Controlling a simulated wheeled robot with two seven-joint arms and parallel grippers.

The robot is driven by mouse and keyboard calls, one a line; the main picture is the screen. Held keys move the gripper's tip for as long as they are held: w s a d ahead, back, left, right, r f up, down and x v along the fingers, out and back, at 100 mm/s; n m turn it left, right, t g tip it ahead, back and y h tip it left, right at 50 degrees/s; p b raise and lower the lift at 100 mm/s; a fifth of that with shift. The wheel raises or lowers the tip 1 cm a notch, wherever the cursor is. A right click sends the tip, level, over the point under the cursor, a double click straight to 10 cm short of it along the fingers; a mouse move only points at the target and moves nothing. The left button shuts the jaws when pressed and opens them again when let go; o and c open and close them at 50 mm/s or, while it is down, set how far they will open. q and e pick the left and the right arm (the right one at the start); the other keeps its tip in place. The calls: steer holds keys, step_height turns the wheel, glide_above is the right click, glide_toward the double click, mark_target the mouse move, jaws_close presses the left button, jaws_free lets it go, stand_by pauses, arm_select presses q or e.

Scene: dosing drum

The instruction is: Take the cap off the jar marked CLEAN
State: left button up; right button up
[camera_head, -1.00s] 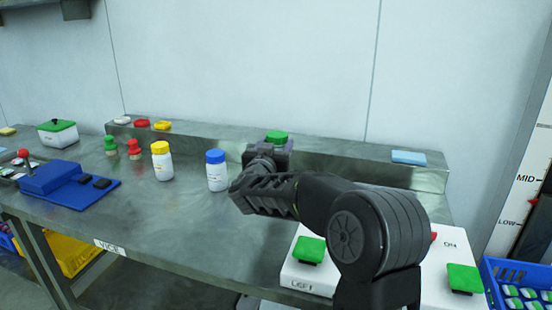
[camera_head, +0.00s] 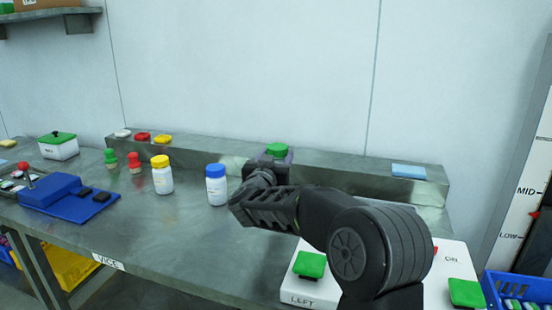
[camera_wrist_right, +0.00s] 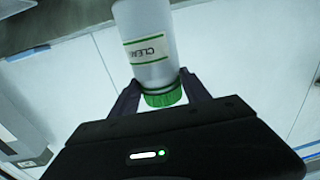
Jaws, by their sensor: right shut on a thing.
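The jar marked CLEAN (camera_wrist_right: 147,48) is white with a green-lined label and shows in the right wrist view. Its green cap (camera_wrist_right: 164,95) sits at the jar's end, between the fingers of my right gripper (camera_wrist_right: 162,97), which is shut on it. No gap shows between cap and jar. In the head view the green cap (camera_head: 277,149) shows above my right gripper (camera_head: 275,160), in front of the back ledge. The gripper and arm hide the jar's body there. My left gripper is not in view.
A blue-capped jar (camera_head: 216,186) stands just left of my right gripper, and a yellow-capped jar (camera_head: 162,176) stands further left. Red (camera_head: 134,163) and green (camera_head: 111,160) small pieces stand behind. Loose caps lie on the ledge (camera_head: 215,150). A white panel (camera_head: 325,290) lies below my arm.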

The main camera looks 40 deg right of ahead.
jaws_close()
steer(key=shift+r, duration=0.15)
stand_by(0.4)
